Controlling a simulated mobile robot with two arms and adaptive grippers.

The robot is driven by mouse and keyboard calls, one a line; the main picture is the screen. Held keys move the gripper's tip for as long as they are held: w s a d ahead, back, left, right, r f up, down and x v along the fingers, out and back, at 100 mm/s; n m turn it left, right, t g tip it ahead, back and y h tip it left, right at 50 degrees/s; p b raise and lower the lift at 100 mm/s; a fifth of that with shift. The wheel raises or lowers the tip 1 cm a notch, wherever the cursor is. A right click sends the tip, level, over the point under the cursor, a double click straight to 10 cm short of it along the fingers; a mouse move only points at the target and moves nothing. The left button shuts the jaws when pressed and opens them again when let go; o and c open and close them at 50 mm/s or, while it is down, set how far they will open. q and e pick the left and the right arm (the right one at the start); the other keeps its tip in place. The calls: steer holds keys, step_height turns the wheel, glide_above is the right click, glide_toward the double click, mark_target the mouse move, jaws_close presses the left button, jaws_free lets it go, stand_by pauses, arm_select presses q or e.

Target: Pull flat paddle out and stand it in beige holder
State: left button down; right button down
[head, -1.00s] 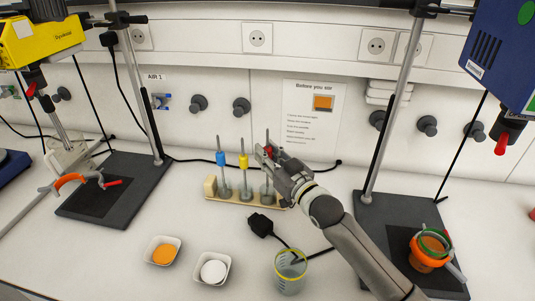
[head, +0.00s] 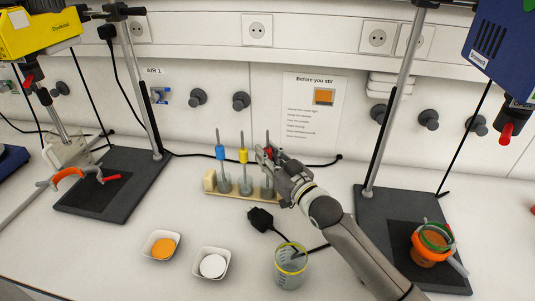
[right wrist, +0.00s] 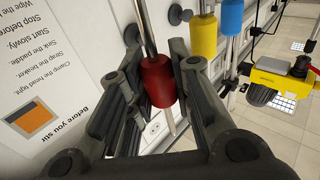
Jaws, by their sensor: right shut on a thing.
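A red-collared rod (right wrist: 158,82) stands roughly upright at the right end of the beige holder (head: 235,196). My right gripper (head: 266,155) is shut on it at the red collar, with a finger on each side in the right wrist view. A blue-collared rod (head: 221,153) and a yellow-collared rod (head: 243,156) stand to its left in the holder. Grey parts show at the feet of the rods; their shapes are too small to tell which is flat. My left gripper is not in view.
A black plug (head: 260,218) with its cable lies in front of the holder. A clear beaker (head: 290,270) and two white dishes (head: 162,245) stand nearer. Stirrer stands (head: 395,110) flank both sides. A notice (head: 313,108) hangs behind.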

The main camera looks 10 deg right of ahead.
steer(key=shift+f, duration=0.25)
steer(key=c, duration=1.2)
jaws_free()
steer(key=shift+s, duration=0.1)
steer(key=v, duration=1.2)
